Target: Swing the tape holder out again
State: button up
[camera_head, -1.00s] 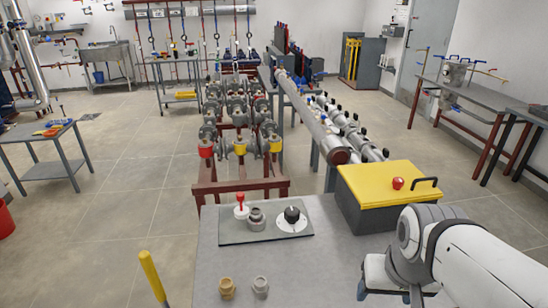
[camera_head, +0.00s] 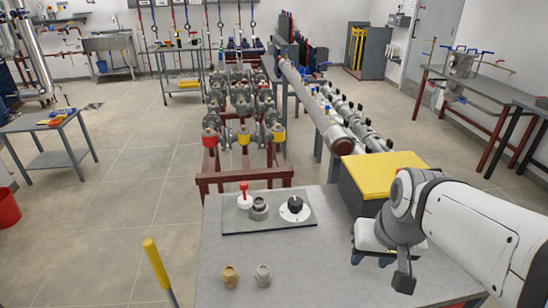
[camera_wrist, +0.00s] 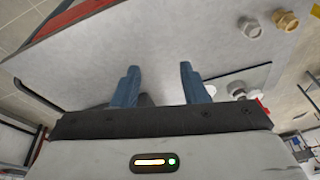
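I cannot pick out a tape holder in either view. My gripper (camera_head: 371,262) hangs over the right part of the grey bench (camera_head: 310,262) in the head view, in front of the yellow-topped box (camera_head: 375,172). In the wrist view my gripper (camera_wrist: 159,67) shows two blue fingers spread apart, with bare bench surface between their tips. Nothing is held. A small dark shape shows low between the fingers; I cannot tell what it is.
A dark panel (camera_head: 235,227) on the bench carries a red-handled part (camera_head: 244,194), a grey fitting (camera_head: 259,208) and a black knob (camera_head: 295,205). A brass fitting (camera_head: 230,276) and grey fitting (camera_head: 263,275) stand in front. A yellow post (camera_head: 155,262) stands left.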

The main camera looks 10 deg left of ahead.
jog(key=w+a+y, duration=0.1)
jog(key=w+a, duration=0.2)
jog(key=w, duration=0.1)
jog(key=w+a+r, duration=0.1)
jog(key=w+a, duration=0.1)
jog(key=w, duration=0.2)
jog(key=w+a+r+y, duration=0.1)
jog(key=w+a, duration=0.2)
jog(key=w, duration=0.1)
jog(key=shift+a+r+n+t+y, duration=0.1)
jog(key=shift+a+n+t+y, duration=0.2)
jog(key=shift+a+n+t, duration=0.1)
jog(key=c, duration=0.6)
jog(key=w+a+y, duration=0.1)
jog(key=w+a, duration=0.4)
jog(key=w+a+y, duration=0.1)
jog(key=w+a, duration=0.4)
jog(key=shift+w+t+p, duration=0.15)
jog(key=shift+t+p, duration=0.15)
jog(key=shift+p, duration=0.05)
grip_shut()
